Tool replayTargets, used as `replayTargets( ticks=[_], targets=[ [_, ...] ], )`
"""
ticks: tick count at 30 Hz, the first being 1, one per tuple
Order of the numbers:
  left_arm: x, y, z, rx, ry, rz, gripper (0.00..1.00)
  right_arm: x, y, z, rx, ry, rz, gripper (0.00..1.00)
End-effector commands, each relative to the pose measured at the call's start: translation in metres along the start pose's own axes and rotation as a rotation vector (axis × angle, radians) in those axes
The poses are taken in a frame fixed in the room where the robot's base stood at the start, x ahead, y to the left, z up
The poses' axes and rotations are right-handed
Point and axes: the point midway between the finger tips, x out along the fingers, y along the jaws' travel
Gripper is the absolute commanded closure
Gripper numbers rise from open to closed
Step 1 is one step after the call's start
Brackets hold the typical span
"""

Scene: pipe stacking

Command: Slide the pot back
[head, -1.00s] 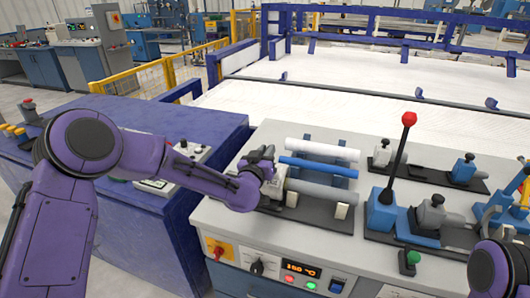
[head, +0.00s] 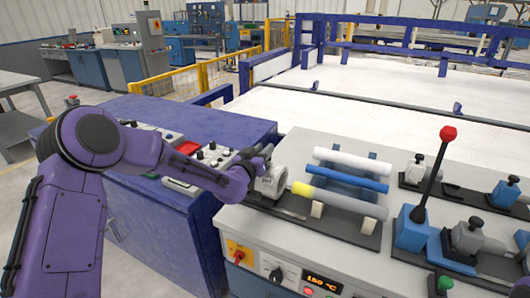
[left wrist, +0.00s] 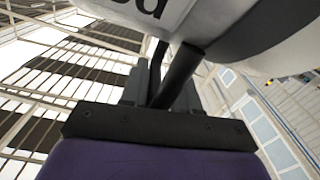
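The pot (head: 271,182) is a pale silver, rounded vessel at the left end of the pipe rack on the machine top. It stands just left of the yellow end of the grey pipe (head: 340,200), with a small gap. My left gripper (head: 263,154) is at the pot's left side. In the left wrist view the pot (left wrist: 245,30) fills the top, with part of its lettering showing. Its dark handle (left wrist: 180,76) runs down between the fingers of my left gripper (left wrist: 160,90), which look closed around it. My right gripper is out of view.
A white pipe (head: 352,160) and a blue pipe (head: 345,178) lie behind the grey one. A lever with a red knob (head: 448,133) and blue clamps stand to the right.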

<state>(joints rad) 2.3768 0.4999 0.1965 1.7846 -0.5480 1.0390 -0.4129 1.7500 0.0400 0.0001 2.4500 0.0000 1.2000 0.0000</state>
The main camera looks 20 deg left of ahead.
Motion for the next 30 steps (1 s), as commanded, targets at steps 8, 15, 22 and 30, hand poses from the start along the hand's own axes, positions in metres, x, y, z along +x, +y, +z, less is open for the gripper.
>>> replayTargets(
  ticks=[8,15,22,30],
  targets=[
    [0.0,0.003,0.001,0.002,-0.003,0.005,0.61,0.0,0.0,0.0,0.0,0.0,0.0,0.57],
    [-0.034,0.003,0.002,0.0,-0.002,0.007,0.61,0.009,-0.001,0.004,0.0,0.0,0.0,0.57],
    [-0.087,0.001,0.002,-0.001,-0.001,0.004,0.61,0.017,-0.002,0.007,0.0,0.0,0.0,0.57],
    [-0.106,0.001,0.0,0.0,-0.001,0.004,0.61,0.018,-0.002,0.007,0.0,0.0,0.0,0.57]
  ],
)
